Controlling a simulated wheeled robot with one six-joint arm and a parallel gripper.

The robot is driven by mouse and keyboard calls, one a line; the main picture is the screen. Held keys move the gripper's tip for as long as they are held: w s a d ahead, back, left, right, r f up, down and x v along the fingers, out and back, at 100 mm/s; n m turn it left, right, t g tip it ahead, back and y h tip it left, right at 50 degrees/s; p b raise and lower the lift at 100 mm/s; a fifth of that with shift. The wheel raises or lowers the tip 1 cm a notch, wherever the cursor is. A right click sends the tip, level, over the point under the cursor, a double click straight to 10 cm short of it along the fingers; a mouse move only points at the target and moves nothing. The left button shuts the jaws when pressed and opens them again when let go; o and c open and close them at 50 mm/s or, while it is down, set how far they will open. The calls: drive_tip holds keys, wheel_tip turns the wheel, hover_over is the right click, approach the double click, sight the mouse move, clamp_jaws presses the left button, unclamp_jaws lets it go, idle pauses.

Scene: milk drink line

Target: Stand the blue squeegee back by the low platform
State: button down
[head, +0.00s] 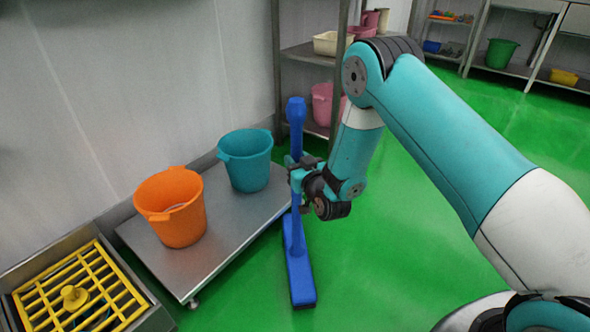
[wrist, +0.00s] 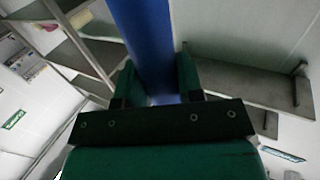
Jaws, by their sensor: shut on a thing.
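The blue squeegee (head: 298,262) stands upright in the head view, its long flat head low over or on the green floor; I cannot tell whether it touches. My gripper (head: 297,172) is shut around its handle at mid height. In the wrist view the blue handle (wrist: 147,40) runs up between the two fingers of my gripper (wrist: 158,85). The low platform (head: 208,258) is a grey metal plate just left of the squeegee, and the squeegee stands close beside its right edge.
An orange bucket (head: 178,222) and a teal bucket (head: 247,172) stand on the platform. A yellow grate (head: 82,287) over a basin is at the lower left. A metal shelf rack (head: 283,80) rises behind the squeegee. The green floor (head: 400,250) to the right is clear.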

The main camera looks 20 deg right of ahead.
drive_tip(key=shift+a+f+b, duration=0.2)
drive_tip(key=shift+f+b, duration=0.2)
drive_tip(key=shift+f, duration=0.1)
drive_tip(key=shift+a+f+b, duration=0.15)
drive_tip(key=shift+f+b, duration=0.2)
drive_tip(key=shift+f, duration=0.15)
drive_tip(key=shift+d, duration=0.1)
drive_tip(key=shift+f, duration=0.15)
drive_tip(key=c, duration=0.8)
unclamp_jaws()
drive_tip(key=shift+f, duration=0.1)
drive_tip(key=shift+o, duration=0.2)
